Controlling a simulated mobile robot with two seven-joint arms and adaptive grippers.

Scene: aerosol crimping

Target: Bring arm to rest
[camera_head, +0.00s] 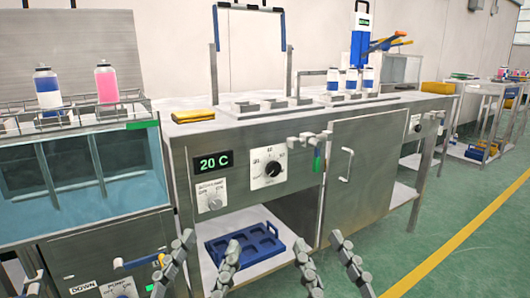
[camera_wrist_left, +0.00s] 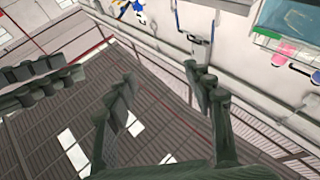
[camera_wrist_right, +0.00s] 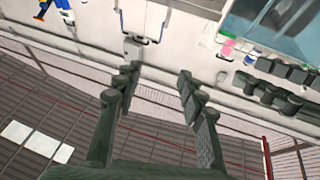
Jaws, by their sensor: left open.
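My left gripper (camera_head: 203,252) is at the bottom of the head view, in front of the steel bench, fingers apart and nothing between them. My right gripper (camera_head: 324,252) is beside it to the right, also with fingers apart and empty. In the left wrist view the left gripper (camera_wrist_left: 161,82) points up toward the wall and ceiling, with the other gripper's fingers at the left edge. The right wrist view shows the right gripper (camera_wrist_right: 157,76) in a similar pose, with the other gripper's fingers at the right. Neither gripper visibly touches anything.
The steel bench (camera_head: 390,170) carries several cans (camera_head: 350,80) and a yellow cloth (camera_head: 192,116). A blue tray (camera_head: 245,248) lies on its lower shelf. A water bath (camera_head: 80,180) with a blue-white can (camera_head: 48,90) and a pink can (camera_head: 107,84) stands left. Green floor (camera_head: 440,235) is clear at right.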

